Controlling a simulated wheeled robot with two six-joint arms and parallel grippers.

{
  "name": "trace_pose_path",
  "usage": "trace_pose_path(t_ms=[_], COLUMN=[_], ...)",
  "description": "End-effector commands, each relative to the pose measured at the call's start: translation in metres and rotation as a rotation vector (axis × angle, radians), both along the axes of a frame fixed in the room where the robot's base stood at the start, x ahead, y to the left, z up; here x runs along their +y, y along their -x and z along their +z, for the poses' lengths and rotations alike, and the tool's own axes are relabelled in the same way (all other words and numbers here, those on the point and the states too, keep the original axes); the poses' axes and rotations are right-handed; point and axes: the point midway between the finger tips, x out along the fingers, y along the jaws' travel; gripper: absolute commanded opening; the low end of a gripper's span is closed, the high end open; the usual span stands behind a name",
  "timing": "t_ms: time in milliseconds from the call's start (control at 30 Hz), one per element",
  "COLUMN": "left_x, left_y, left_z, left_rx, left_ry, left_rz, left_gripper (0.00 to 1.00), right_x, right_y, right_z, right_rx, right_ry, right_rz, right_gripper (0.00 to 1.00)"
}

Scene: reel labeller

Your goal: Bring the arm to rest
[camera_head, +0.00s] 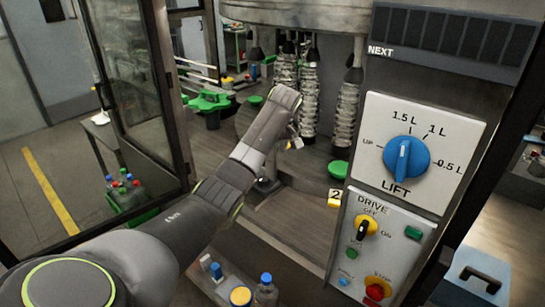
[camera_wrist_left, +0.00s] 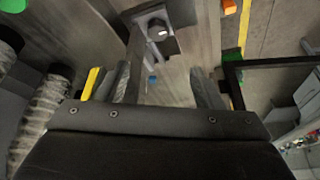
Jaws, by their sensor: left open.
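My left arm (camera_head: 240,165) reaches in from the lower left, over the machine's floor and left of the control panel. My left gripper (camera_head: 293,143) is small and partly hidden behind the wrist in the head view. In the left wrist view the gripper (camera_wrist_left: 163,86) shows two dark fingers spread apart, with nothing held between them. My right gripper is not in view.
The control panel carries a blue LIFT knob (camera_head: 406,157), a yellow and black DRIVE knob (camera_head: 366,227) and a red button (camera_head: 375,291). A glass door (camera_head: 135,80) stands left. Bottles (camera_head: 265,290) stand on a low tray in front. Ribbed columns (camera_head: 346,115) stand behind the gripper.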

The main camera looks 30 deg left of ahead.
Motion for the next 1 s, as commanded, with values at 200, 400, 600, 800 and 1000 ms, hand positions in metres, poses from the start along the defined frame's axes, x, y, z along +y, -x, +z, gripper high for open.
trace_pose_path(t_ms=[200,400,600,800,1000], left_x=[0.000,0.000,-0.002,-0.016,-0.035], left_y=[0.000,0.000,0.007,0.046,0.110], left_z=[0.000,0.000,-0.017,-0.087,-0.158], left_rx=[0.000,0.000,0.010,0.055,0.094], left_ry=[0.000,0.000,-0.006,-0.035,-0.052], left_rz=[0.000,0.000,-0.030,-0.189,-0.383], left_gripper=[0.61,0.61,0.61,0.61,0.61], right_x=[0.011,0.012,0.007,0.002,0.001], right_y=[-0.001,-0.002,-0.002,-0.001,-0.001], right_z=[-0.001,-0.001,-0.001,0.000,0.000], right_rx=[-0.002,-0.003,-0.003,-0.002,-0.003], right_ry=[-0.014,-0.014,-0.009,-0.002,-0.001], right_rz=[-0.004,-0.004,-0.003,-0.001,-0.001], right_gripper=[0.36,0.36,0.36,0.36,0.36])
